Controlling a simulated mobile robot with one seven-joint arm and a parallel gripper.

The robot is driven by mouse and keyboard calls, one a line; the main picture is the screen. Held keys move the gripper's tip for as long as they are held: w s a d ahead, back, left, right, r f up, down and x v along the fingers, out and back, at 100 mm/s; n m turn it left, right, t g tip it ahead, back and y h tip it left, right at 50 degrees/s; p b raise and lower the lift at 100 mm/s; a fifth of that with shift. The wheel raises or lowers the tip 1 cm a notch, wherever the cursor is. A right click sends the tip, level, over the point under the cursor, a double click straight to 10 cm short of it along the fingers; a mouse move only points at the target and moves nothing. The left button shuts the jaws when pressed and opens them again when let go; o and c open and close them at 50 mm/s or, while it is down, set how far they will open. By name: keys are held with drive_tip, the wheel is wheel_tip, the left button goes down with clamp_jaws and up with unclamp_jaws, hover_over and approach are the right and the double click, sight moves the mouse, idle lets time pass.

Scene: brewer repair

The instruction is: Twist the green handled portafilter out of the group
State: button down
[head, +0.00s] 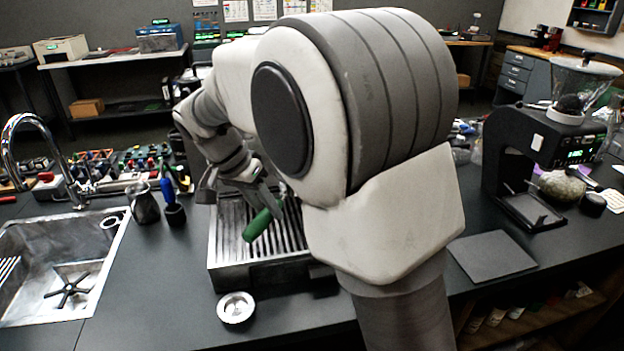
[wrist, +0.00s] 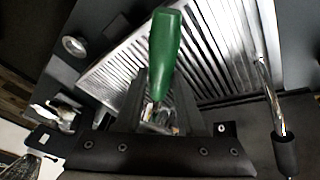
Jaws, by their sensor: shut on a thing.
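The green handled portafilter (head: 257,226) shows its green handle over the slatted drip tray (head: 225,276) of the brewer in the head view. In the wrist view the green handle (wrist: 165,52) points away from my gripper across the metal slats. My gripper (head: 268,198) is shut on the portafilter, at the inner end of the handle. The wrist view shows the dark fingers (wrist: 158,103) on either side of it. The portafilter's head and the group are hidden, so I cannot tell whether they are engaged.
A shallow metal dish (head: 236,308) lies on the counter in front of the tray. A steel pitcher (head: 144,203) and a sink (head: 60,262) are at left. A grinder (head: 530,160) and a dark mat (head: 492,256) are at right.

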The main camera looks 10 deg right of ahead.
sight(245, 233)
drive_tip(key=shift+s+a+b, duration=0.65)
drive_tip(key=shift+s+a, duration=1.8)
drive_tip(key=shift+s, duration=0.3)
